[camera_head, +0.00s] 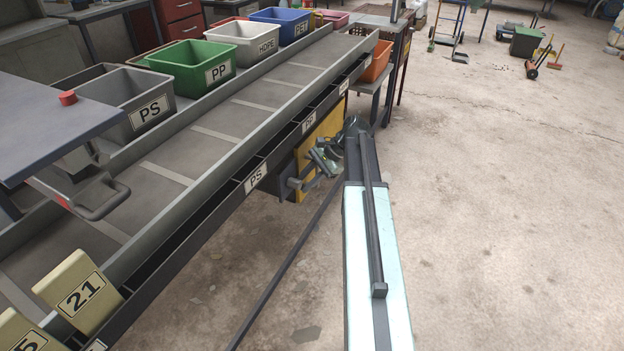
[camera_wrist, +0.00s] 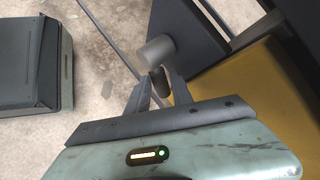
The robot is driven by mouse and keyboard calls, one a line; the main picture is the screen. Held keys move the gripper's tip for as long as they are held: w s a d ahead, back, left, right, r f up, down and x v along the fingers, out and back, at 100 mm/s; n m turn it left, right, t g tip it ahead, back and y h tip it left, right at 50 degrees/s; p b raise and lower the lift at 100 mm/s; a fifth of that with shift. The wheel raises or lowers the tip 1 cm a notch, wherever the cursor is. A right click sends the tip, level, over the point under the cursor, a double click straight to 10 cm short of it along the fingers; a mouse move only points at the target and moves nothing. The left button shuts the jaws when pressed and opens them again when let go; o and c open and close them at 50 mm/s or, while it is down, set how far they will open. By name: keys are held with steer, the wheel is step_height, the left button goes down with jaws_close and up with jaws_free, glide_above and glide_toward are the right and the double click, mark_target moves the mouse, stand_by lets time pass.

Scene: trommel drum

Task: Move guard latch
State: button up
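The yellow guard panel (camera_head: 322,150) hangs on the side of the conveyor, and its yellow face fills the right of the wrist view (camera_wrist: 245,110). A grey latch handle (camera_head: 296,184) sticks out beside the panel's near edge. In the wrist view a grey round knob with a short dark peg (camera_wrist: 158,53) stands just beyond my fingertips; I take it as part of the latch. My gripper (camera_head: 318,163) is at the panel. Its two dark fingers (camera_wrist: 160,78) lie on either side of the peg, very near it. Whether they press on it cannot be told.
The conveyor (camera_head: 190,150) with labelled sorting bins, such as the green PP bin (camera_head: 190,68), runs along the left. A thin dark bar (camera_head: 283,268) slants below the conveyor. An orange bin (camera_head: 377,62) stands beyond the panel.

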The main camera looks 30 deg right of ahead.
steer(key=shift+a, duration=0.1)
steer(key=shift+r, duration=0.1)
steer(key=p+v, duration=0.6)
steer(key=v, duration=0.1)
steer(key=shift+d+r, duration=0.2)
steer(key=shift+d, duration=0.05)
